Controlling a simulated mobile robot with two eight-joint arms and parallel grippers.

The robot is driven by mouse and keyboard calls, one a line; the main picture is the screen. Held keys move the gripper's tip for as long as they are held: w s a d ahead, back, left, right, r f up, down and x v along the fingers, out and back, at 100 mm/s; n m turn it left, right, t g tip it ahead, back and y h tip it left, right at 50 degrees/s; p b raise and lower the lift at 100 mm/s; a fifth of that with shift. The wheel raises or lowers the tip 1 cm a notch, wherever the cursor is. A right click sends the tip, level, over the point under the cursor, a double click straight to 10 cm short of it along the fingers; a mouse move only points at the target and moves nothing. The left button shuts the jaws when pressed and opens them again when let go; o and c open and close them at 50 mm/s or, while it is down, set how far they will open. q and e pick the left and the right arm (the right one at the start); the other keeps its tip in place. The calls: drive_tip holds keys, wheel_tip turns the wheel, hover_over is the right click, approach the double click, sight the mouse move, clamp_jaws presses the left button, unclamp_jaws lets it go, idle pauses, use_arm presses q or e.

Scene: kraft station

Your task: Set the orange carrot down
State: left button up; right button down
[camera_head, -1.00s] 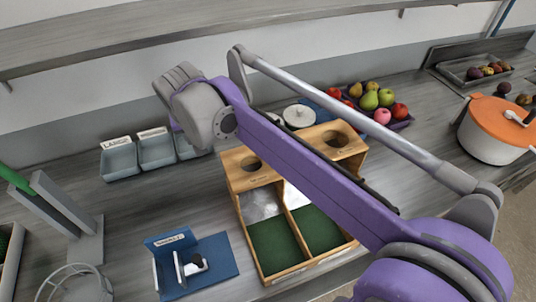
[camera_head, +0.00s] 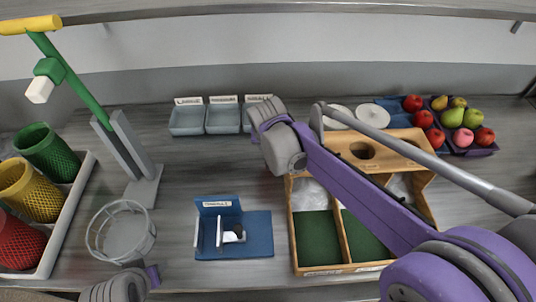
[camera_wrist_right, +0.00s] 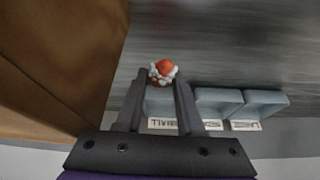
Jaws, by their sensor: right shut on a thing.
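My right gripper (camera_wrist_right: 160,85) is shut on a small orange-red piece (camera_wrist_right: 164,66) with white parts around it, held between its fingertips in the right wrist view. I take it to be the orange carrot, seen nearly end-on; most of its shape is hidden. Three labelled grey bins (camera_wrist_right: 207,104) lie beyond the fingertips there. In the head view the bins (camera_head: 187,121) stand at the back, and my purple right arm crosses from the right and hides the right gripper and the carrot. Only a grey and purple part of my left arm shows at the bottom edge; its gripper is out of view.
A wooden box (camera_head: 346,268) with green-floored compartments stands under my right arm. A blue fixture (camera_head: 256,236), a wire basket (camera_head: 121,233) and a stand (camera_head: 134,160) are left of it. Fruit (camera_head: 452,118) is at back right. Bare counter lies before the bins.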

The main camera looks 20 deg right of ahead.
drive_tip(key=shift+f, duration=2.05)
drive_tip(key=shift+f, duration=0.1)
drive_tip(key=c, duration=0.5)
unclamp_jaws()
